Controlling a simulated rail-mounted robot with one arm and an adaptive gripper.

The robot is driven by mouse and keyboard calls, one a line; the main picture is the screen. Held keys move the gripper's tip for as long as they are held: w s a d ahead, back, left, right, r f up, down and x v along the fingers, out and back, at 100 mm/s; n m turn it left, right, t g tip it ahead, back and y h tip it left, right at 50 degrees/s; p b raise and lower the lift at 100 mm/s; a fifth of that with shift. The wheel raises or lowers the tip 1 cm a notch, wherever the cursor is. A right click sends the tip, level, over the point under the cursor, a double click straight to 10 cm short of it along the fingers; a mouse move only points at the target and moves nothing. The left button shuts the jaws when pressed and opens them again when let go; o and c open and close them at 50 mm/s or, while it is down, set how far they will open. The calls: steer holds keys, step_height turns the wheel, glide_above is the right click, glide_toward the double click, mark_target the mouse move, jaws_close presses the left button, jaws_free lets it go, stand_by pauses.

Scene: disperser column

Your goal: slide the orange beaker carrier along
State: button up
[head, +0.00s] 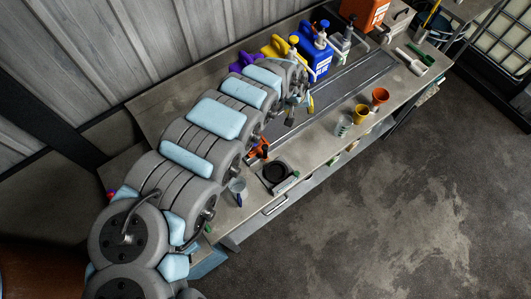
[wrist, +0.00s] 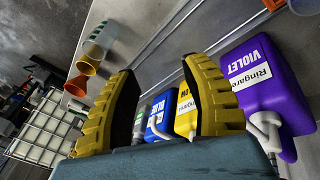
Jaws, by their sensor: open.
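An orange piece (head: 259,147), possibly the beaker carrier, shows in the head view at the bench beside my arm. My arm hides part of it, and I cannot make out its full shape or any beaker in it. My gripper (wrist: 163,68) is open and empty in the wrist view, its two yellow ribbed fingers wide apart. In the head view my gripper is largely hidden at the end of my arm, above the bench and to the upper right of the orange piece. No carrier is visible between the fingers.
Violet (wrist: 265,85), yellow (wrist: 187,113) and blue (wrist: 160,117) jugs stand beyond the fingers. A long recessed strip (head: 345,88) runs along the bench. Orange (head: 380,96), yellow (head: 361,113) and clear (head: 343,126) cups stand near its front edge.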

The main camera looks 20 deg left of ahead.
mark_target(265, 153)
steer(key=shift+s+a+f+n+g+y+b, duration=0.1)
steer(key=shift+s+a+f+g+y+b, duration=0.4)
steer(key=shift+s+a, duration=1.15)
steer(key=shift+s+a+f+n+g+y+b, duration=0.1)
steer(key=shift+s+a+f+g, duration=0.75)
steer(key=shift+s, duration=1.4)
steer(key=shift+s+a+f+n+g+y+b, duration=0.1)
steer(key=shift+s+a+f+g+y+b, duration=0.25)
steer(key=shift+s+a+f, duration=0.9)
steer(key=shift+s+a+f+b, duration=0.1)
steer(key=shift+s+f+b, duration=0.25)
steer(key=shift+f, duration=0.35)
steer(key=shift+s+a+f+b, duration=0.1)
steer(key=shift+s+f+b, duration=0.2)
steer(key=shift+f, duration=0.35)
steer(key=shift+d+f, duration=0.15)
steer(key=shift+f, duration=5.5)
jaws_close()
